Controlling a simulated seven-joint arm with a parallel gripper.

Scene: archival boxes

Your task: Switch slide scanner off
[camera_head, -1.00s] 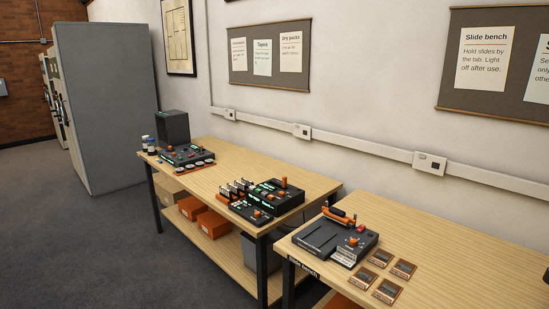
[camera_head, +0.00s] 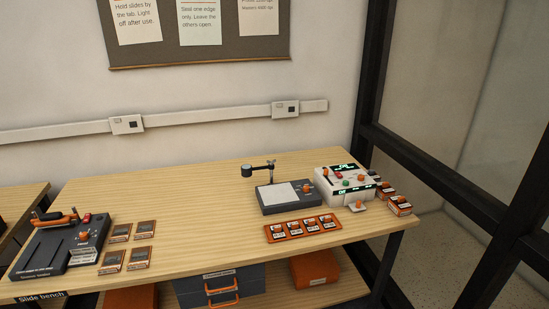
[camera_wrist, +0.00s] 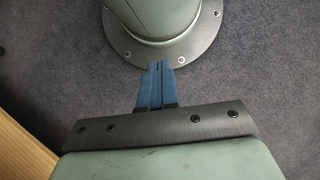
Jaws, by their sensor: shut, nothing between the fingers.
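On the slide bench (camera_head: 190,185), a white device (camera_head: 345,188) with lit green displays and coloured knobs stands at the right; it may be the slide scanner, but its label is too small to read. Left of it is a dark flat unit (camera_head: 270,203) with a pale panel and a small arm over it. At the left end is a dark device (camera_head: 85,240) with an orange-and-black handle and a red switch. My gripper (camera_wrist: 160,64) shows its blue fingers together and empty in the wrist view, above the floor and my round base. It is not in the head view.
An orange tray (camera_head: 303,227) of several slides lies before the flat unit. Loose slides (camera_head: 119,232) lie by the left device. Small orange-and-black boxes (camera_head: 400,207) sit at the right edge. A black-framed glass partition (camera_head: 440,165) stands to the right. The bench middle is clear.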

